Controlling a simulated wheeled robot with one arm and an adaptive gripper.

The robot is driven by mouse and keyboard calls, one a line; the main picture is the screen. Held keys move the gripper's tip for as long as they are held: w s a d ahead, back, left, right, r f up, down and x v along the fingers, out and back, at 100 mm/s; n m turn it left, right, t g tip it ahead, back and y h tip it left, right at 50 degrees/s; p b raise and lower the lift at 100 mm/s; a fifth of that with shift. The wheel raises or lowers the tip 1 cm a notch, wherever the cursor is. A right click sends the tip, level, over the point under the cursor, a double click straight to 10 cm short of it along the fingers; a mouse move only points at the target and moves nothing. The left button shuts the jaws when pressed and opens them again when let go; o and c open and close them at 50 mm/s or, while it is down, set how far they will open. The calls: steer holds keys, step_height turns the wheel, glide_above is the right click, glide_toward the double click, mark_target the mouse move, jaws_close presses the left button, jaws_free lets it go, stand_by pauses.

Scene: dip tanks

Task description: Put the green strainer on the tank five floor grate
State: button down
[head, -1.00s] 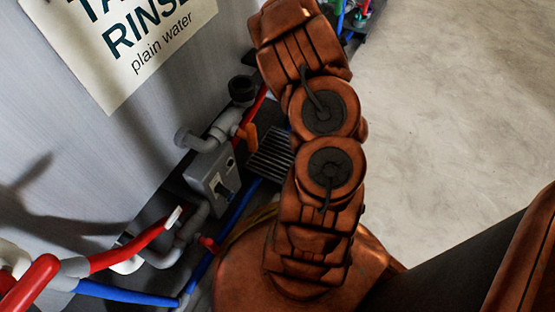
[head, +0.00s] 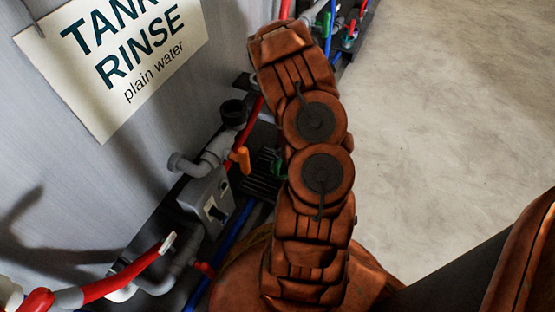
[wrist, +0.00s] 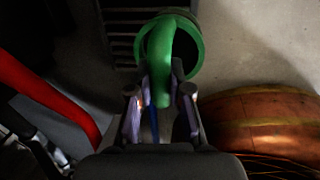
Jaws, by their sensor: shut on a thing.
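The green strainer (wrist: 172,42) has a round rim and a curved green part. In the wrist view, my gripper (wrist: 161,88) is shut on this curved part. A bit of the strainer (head: 278,161) shows at the left side of my arm in the head view, where my gripper is hidden. The dark slatted floor grate (wrist: 122,22) lies below, at the top of the wrist view. The strainer's rim overlaps its right part in the picture; I cannot tell whether they touch. The grate (head: 258,186) is partly hidden by my arm in the head view.
A grey tank (head: 60,130) with a rinse sign (head: 122,60) stands at the left. Grey pipes, an orange lever (head: 241,158), a valve box (head: 206,200) and red hoses (head: 125,278) crowd beside the grate. Bare concrete floor (head: 440,120) is clear at the right.

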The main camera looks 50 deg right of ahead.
steer(key=shift+w+d+f+b, duration=0.25)
steer(key=shift+w+f+b, duration=0.4)
steer(key=shift+f, duration=0.3)
steer(key=shift+w+d+f+b, duration=0.25)
steer(key=shift+w+f+b, duration=0.4)
steer(key=shift+f, duration=0.3)
steer(key=shift+f, duration=0.2)
steer(key=c, duration=1.1)
jaws_free()
steer(key=shift+r, duration=0.2)
steer(key=r+p, duration=0.2)
steer(key=r, duration=0.2)
steer(key=s+r+p, duration=0.1)
steer(key=r+p, duration=0.1)
steer(key=r, duration=0.2)
steer(key=s+r+p, duration=0.1)
steer(key=r, duration=0.3)
steer(key=shift+s+d+p, duration=0.1)
steer(key=shift+d+p, duration=0.25)
steer(key=shift+p, duration=0.05)
steer(key=shift+f, duration=0.1)
